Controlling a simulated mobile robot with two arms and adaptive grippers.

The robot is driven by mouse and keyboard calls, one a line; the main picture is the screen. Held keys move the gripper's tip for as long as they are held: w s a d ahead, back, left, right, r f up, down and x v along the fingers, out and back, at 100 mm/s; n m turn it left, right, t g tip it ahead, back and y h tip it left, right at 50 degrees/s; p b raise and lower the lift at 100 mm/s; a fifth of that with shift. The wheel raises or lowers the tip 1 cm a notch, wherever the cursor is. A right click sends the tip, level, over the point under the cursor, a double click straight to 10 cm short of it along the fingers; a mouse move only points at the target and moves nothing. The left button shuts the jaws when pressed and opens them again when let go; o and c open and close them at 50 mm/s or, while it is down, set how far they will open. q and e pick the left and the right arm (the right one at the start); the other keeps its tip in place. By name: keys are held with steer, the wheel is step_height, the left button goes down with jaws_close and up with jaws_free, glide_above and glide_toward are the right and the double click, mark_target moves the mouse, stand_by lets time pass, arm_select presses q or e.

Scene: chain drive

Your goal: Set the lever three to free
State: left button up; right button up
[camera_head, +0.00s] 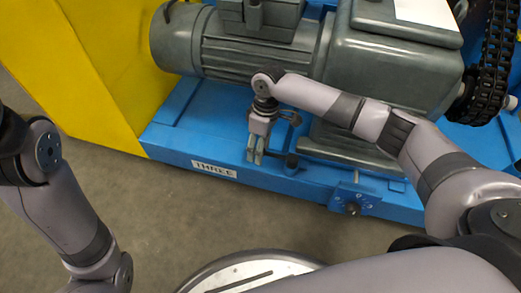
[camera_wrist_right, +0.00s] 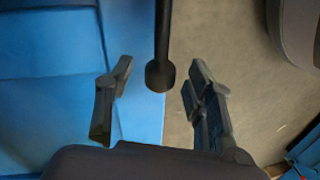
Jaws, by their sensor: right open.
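The lever three, a black rod with a round dark knob (camera_wrist_right: 160,75), comes in from the top of the right wrist view. Its knob end lies in line with the gap between my right gripper's fingers (camera_wrist_right: 160,95), apart from both. In the head view my right gripper (camera_head: 255,157) points down at the front edge of the blue base, and a dark part of the lever (camera_head: 291,160) shows just right of it. The right gripper is open and empty. The THREE label (camera_head: 214,169) is on the blue base's front face. My left gripper is out of view.
The blue base (camera_head: 180,145) carries a large grey motor and gearbox (camera_head: 390,70). A black chain (camera_head: 492,60) runs at the right. A small blue plate with a dark knob (camera_head: 352,208) juts from the base's front. A yellow panel (camera_head: 90,70) stands left.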

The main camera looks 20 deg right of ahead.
jaws_close()
stand_by(0.7)
